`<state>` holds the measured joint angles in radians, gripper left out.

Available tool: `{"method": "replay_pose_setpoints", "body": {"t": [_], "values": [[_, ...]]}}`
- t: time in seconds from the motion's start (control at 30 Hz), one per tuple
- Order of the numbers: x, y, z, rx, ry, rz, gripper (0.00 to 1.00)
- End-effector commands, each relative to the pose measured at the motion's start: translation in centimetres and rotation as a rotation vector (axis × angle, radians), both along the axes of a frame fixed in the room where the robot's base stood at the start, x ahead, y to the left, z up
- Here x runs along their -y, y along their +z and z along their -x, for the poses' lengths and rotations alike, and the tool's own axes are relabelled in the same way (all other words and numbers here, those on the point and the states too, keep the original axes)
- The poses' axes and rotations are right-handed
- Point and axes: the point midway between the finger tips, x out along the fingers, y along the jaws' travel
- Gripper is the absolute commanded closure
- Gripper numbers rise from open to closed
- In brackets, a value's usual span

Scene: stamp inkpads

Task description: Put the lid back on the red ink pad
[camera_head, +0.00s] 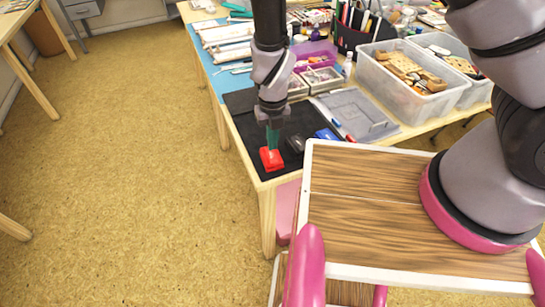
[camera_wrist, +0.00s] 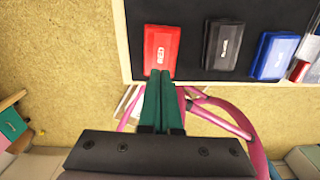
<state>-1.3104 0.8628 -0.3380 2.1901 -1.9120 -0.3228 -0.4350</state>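The red ink pad (camera_head: 271,160) lies on the black mat near the table's front corner. In the wrist view the red ink pad (camera_wrist: 162,45) shows a flat red top with a white "RED" label. Its top looks like a lid lying over the pad; I cannot tell whether it is fully seated, and no separate lid shows. My gripper (camera_head: 272,148) points down at the red pad from above. In the wrist view its green fingers (camera_wrist: 160,74) are together with nothing visible between them, their tips at the pad's near edge. I cannot tell whether they touch it.
A black ink pad (camera_wrist: 224,46) and a blue ink pad (camera_wrist: 274,56) lie to the right on the black mat (camera_head: 240,101). A grey tray (camera_head: 355,112) and clear bins (camera_head: 398,96) stand farther right. The table's edge is close to the red pad.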

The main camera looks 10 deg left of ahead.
Motion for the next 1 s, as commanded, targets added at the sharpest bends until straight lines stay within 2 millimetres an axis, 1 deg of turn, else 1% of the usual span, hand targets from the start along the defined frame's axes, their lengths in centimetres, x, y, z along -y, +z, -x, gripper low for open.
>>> {"method": "replay_pose_setpoints", "body": {"t": [1.0], "values": [[0.0,-3.1,0.0,0.0,0.0,0.0,1.0]]}}
